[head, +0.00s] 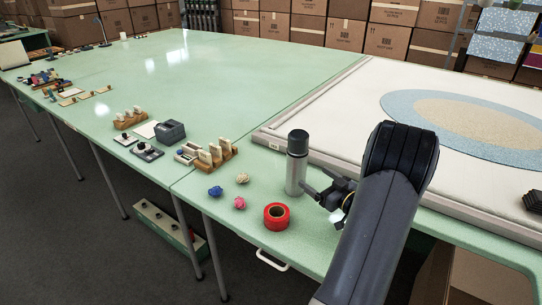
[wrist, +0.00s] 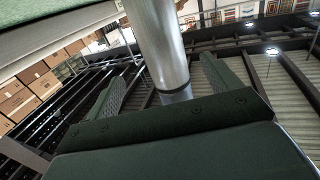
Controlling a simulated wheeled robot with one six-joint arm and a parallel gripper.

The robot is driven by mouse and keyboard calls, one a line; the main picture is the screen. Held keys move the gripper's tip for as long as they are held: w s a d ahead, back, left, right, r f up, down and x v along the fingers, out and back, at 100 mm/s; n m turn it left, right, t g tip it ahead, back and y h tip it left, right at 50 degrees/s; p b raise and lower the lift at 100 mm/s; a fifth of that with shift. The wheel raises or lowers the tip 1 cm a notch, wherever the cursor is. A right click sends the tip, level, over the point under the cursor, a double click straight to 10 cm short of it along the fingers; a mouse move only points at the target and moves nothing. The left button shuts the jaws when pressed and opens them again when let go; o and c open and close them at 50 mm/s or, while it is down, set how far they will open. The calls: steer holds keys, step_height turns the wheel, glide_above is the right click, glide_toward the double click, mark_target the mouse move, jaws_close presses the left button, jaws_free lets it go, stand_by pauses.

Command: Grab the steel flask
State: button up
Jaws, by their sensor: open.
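The steel flask (head: 296,170) stands upright on the green table near its front right, a silver cylinder with a dark cap. My gripper (head: 316,190) is at the flask's right side, low on its body, with its fingers pointing at it. In the wrist view the flask's shiny body (wrist: 160,45) rises between the two open fingers of my gripper (wrist: 168,85). The jaws are apart, with a gap visible on each side of the flask.
A red tape roll (head: 276,216) and small yarn balls (head: 240,202) lie left of the flask. A framed rug (head: 460,120) lies to the right.

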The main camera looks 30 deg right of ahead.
mark_target(304, 171)
steer(key=w, duration=0.5)
steer(key=shift+w+a, duration=0.3)
steer(key=shift+a, duration=0.1)
steer(key=shift+w+a+r+p, duration=0.15)
steer(key=shift+w+p, duration=0.25)
steer(key=shift+w, duration=0.95)
steer(key=shift+w+a+r+p, duration=0.1)
steer(key=shift+w+a+p, duration=0.25)
steer(key=shift+w, duration=1)
steer(key=shift+d, duration=0.1)
steer(key=shift+c, duration=0.2)
steer(key=c, duration=1.3)
